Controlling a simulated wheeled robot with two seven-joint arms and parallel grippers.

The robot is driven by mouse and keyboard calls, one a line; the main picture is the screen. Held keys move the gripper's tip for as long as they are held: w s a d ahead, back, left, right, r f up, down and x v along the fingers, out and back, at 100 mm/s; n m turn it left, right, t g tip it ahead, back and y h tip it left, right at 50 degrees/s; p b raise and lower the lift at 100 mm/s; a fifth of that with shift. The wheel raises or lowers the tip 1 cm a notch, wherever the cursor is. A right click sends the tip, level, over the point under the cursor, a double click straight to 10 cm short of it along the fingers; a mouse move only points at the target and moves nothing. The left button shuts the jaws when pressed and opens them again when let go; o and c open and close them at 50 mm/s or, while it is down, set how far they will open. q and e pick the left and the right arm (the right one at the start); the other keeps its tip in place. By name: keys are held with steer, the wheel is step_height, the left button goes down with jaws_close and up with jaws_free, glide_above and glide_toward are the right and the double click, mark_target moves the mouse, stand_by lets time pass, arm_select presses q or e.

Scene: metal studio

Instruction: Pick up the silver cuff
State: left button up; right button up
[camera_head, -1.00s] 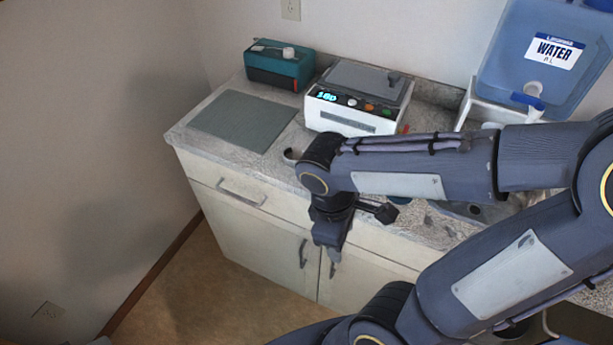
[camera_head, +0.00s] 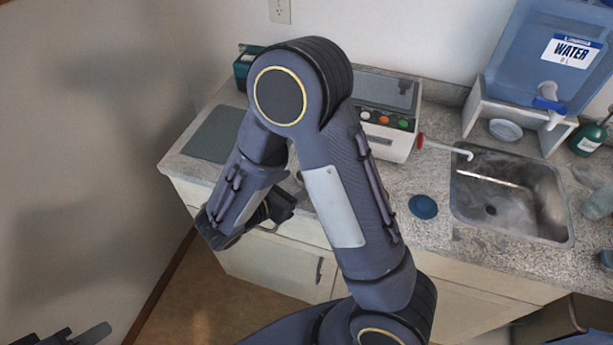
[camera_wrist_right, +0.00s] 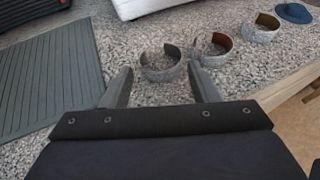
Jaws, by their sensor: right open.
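In the right wrist view a grey, silver-looking open cuff (camera_wrist_right: 160,66) stands on the speckled counter, just ahead of and between the fingertips. My right gripper (camera_wrist_right: 163,84) is open and empty, one finger at each side of the cuff. A second cuff with a reddish inside (camera_wrist_right: 212,48) stands close beyond the right finger, and a third with an orange-brown inside (camera_wrist_right: 266,27) stands farther right. In the head view my right arm hides most of the gripper and the cuffs. A dark part at the lower left edge (camera_head: 88,335) seems to be my left gripper; its jaws are unclear.
A grey-green ribbed mat (camera_wrist_right: 48,75) lies left of the gripper. A white device with coloured buttons (camera_head: 386,132) stands behind. A blue disc-like thing (camera_head: 423,206) lies right, before the sink (camera_head: 510,200). The counter's front edge (camera_wrist_right: 292,85) is close on the right.

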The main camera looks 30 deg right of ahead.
steer(key=x, duration=0.3)
steer(key=shift+w+d, duration=0.1)
steer(key=shift+d, duration=0.2)
steer(key=c, duration=0.6)
